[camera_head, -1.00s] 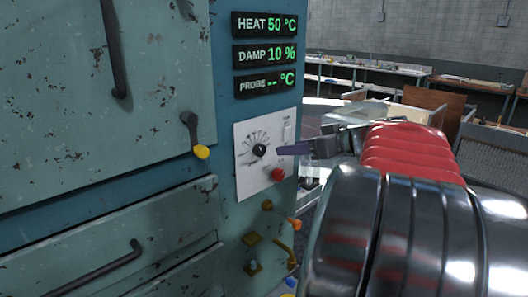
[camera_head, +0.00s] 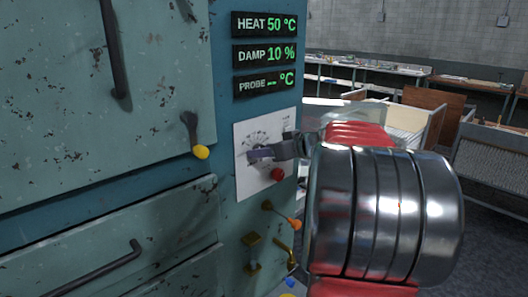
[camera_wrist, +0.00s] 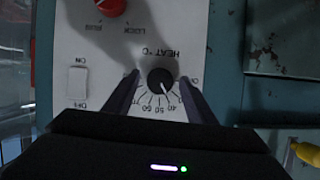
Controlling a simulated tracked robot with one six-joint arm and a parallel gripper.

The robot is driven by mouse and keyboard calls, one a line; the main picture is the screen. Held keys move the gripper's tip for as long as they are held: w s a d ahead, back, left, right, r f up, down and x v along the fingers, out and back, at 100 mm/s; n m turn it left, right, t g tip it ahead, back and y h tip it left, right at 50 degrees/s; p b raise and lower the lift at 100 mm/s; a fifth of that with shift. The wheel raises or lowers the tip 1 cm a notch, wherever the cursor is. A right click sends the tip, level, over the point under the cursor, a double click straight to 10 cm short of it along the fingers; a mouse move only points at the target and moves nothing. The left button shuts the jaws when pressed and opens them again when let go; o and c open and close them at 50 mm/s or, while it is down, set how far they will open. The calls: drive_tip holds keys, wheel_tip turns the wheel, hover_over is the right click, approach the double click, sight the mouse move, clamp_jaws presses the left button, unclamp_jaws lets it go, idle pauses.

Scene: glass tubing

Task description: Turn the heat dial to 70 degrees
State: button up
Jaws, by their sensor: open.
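The heat dial (camera_wrist: 160,80) is a round black knob with a white pointer line on a white control panel (camera_head: 243,190). In the wrist view its printed scale appears upside down, and the line points toward the low-right part of the scale. The heat readout (camera_head: 266,25) shows 50 °C. My gripper (camera_wrist: 159,79) is open, with one dark finger on each side of the dial in the wrist view. I cannot tell whether the fingers touch it. In the head view my gripper (camera_head: 262,155) hides the dial.
A yellow-tipped lever (camera_head: 200,151) and an orange-tipped lever (camera_head: 294,224) stick out nearby. The damp readout (camera_head: 266,54) shows 10 %.

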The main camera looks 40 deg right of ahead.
drive_tip(key=c, duration=1)
drive_tip(key=shift+c, duration=0.2)
drive_tip(key=shift+d+f+m+t+y, duration=0.15)
drive_tip(key=shift+m+t+y, duration=0.2)
drive_tip(key=shift+m+y, duration=1.05)
drive_tip(key=shift+d+f+m+t+y, duration=0.15)
drive_tip(key=shift+m+t+y, duration=0.3)
drive_tip(key=shift+m, duration=1.8)
drive_tip(key=shift+d+f+m+t+y, duration=0.1)
drive_tip(key=shift+d+m+t+y, duration=0.1)
drive_tip(key=shift+m+y, duration=1.25)
drive_tip(key=shift+m+h, duration=0.3)
drive_tip(key=shift+m, duration=0.1)
